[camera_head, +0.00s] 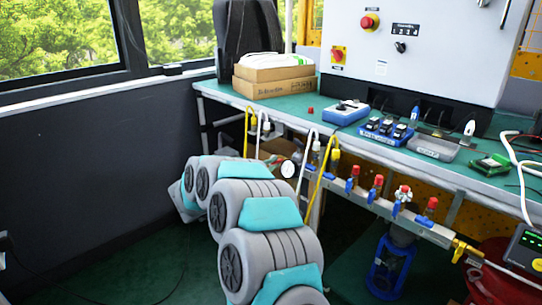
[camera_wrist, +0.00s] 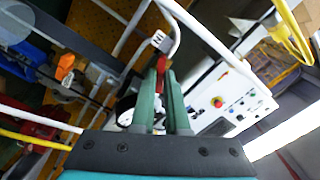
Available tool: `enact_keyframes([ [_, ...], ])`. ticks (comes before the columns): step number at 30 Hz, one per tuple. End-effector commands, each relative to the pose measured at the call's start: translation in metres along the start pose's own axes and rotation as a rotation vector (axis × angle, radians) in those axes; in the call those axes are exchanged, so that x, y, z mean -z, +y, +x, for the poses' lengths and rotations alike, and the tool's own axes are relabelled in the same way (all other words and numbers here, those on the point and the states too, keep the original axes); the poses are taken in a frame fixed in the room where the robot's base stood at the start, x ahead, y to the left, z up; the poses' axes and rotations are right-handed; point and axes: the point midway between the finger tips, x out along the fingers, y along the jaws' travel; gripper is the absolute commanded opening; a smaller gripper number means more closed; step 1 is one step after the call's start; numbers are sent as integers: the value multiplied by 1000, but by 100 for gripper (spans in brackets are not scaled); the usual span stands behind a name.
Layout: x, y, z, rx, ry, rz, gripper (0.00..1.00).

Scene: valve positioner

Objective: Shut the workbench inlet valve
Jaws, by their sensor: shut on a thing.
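In the wrist view, my gripper (camera_wrist: 163,68) has its two green fingers close together around a narrow red handle (camera_wrist: 162,76), apparently the inlet valve's lever. Most of the handle and the valve body are hidden between and behind the fingers. A round gauge (camera_wrist: 125,108) is left of the fingers. In the head view, the gauge (camera_head: 288,169) stands at the left of the pipe manifold (camera_head: 335,190) under the workbench (camera_head: 460,171). My gripper cannot be made out there, behind my grey and teal arm.
Several blue valves with red tops (camera_head: 375,188) line the manifold to the right. White hoses and a yellow hose (camera_head: 325,165) hang close by. The floor at left is clear.

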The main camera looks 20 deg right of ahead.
Motion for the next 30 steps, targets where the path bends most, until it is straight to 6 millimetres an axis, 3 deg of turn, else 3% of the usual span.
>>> enact_keyframes([
  [30, -1, 1, 0, 1, -2, -892, 0],
])
